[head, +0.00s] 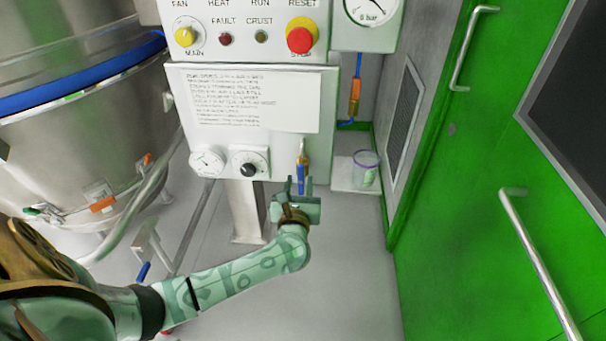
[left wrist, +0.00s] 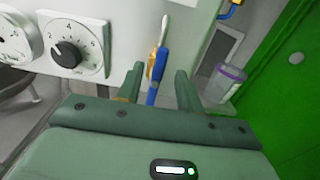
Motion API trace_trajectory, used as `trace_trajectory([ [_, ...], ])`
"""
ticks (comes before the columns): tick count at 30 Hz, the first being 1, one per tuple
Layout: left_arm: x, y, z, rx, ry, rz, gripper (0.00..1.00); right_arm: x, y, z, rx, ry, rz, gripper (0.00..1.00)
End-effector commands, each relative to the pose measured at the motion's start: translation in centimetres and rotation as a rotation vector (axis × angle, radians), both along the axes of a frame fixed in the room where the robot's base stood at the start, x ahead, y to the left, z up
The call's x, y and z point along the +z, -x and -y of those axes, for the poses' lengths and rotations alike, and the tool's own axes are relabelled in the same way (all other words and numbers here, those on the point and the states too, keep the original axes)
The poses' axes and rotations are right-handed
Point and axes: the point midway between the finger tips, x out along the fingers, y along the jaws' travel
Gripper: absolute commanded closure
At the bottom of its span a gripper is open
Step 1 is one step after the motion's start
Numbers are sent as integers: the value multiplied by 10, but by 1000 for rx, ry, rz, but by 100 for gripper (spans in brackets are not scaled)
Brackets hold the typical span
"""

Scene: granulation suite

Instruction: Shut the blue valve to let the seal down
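The blue valve is a blue lever (head: 300,180) on a brass body (head: 303,160), at the lower right of the white control panel. The lever points down, roughly in line with the body. My left gripper (head: 299,195) is right at the lever, reaching from below. In the left wrist view, the blue lever (left wrist: 156,72) stands between the two open fingers of my gripper (left wrist: 160,84), with a visible gap to the right finger. Contact with the left finger cannot be told. A blue seal band (head: 80,80) runs around the steel vessel. My right gripper is not in view.
A dial knob (head: 249,168) and small gauge (head: 207,160) sit left of the valve. A clear purple-rimmed cup (head: 365,168) stands on a ledge to its right. A green door with handles (head: 540,260) bounds the right. Another blue-handled lever (head: 143,272) is lower left.

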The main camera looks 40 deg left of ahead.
Motion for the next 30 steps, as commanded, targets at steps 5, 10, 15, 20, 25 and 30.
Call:
trace_trajectory([
  [5, -4, -29, -18, 0, -2, -2, 64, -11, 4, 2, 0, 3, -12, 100],
  [10, -2, -42, -26, -1, -2, -2, 64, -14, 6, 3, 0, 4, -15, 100],
  [15, -1, -44, -27, -1, -1, -2, 64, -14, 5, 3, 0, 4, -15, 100],
  [20, -1, -44, -27, -1, -1, -2, 69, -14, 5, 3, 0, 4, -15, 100],
  [25, -1, -44, -27, -1, -2, -2, 100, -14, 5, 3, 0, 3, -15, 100],
  [30, -1, -44, -27, 0, -5, -5, 100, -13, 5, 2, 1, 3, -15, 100],
])
